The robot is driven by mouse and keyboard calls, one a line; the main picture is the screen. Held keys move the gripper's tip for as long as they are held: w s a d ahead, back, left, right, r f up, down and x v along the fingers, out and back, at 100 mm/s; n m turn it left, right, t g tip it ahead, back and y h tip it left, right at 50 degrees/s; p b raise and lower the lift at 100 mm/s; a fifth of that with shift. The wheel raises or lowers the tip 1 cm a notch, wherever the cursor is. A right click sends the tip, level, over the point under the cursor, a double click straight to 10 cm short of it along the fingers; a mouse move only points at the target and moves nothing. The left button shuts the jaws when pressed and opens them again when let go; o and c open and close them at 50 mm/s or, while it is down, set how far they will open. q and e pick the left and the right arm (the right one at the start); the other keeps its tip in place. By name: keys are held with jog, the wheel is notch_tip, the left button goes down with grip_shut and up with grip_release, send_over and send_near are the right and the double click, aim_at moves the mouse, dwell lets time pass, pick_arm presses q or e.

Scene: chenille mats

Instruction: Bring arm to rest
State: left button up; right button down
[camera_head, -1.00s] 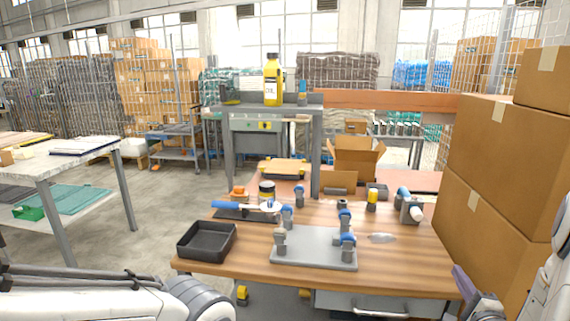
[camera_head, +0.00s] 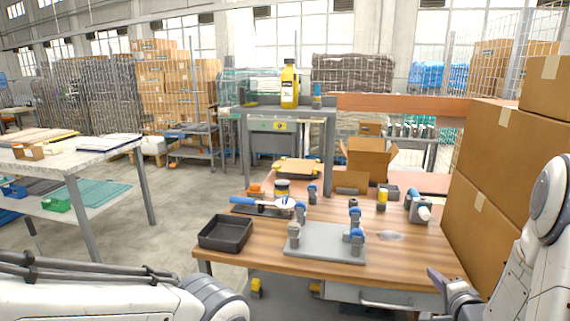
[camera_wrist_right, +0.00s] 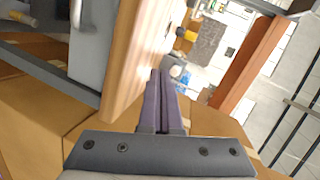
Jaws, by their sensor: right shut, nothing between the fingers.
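My right gripper (camera_head: 440,281) is at the front right corner of the wooden workbench (camera_head: 285,262) in the head view, with its arm coming in from the right. In the right wrist view its two purple-grey fingers (camera_wrist_right: 162,92) are together with nothing between them. The bench edge (camera_wrist_right: 138,60) runs beside the fingers in that view. My left arm (camera_head: 100,290) lies along the lower left of the head view, and its gripper is not in view.
On the bench are a black tray (camera_head: 226,234), a grey plate (camera_head: 325,252) with blue-topped pieces, and a blue-handled tool (camera_head: 243,201). Stacked cardboard boxes (camera_head: 510,170) stand close on the right. A yellow bottle (camera_head: 289,85) stands on the shelf behind.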

jog(key=s+a+r+n+g+y+p, duration=0.15)
jog(key=s+a+n+g, duration=0.35)
jog(key=a, duration=0.6)
jog(key=a+r+n+g+y+p, duration=0.1)
jog(key=a+r+n+g+p, duration=0.15)
jog(key=a+n, duration=0.75)
jog(key=s+a+r+n+g+p, duration=0.1)
jog(key=s+a+r+n+g, duration=0.1)
jog(key=s, duration=0.6)
jog(key=s+a+r+n+g+p, duration=0.1)
jog(key=s+a+r+n+g, duration=0.1)
jog(key=s+a+n, duration=0.2)
jog(key=s+a+r+n+g+p, duration=0.1)
jog(key=s+a, duration=0.4)
jog(key=s, duration=0.6)
jog(key=shift+s+a+r+n+g, duration=0.35)
jog(key=shift+r+n+g, duration=0.35)
jog(key=shift+n+g, duration=0.4)
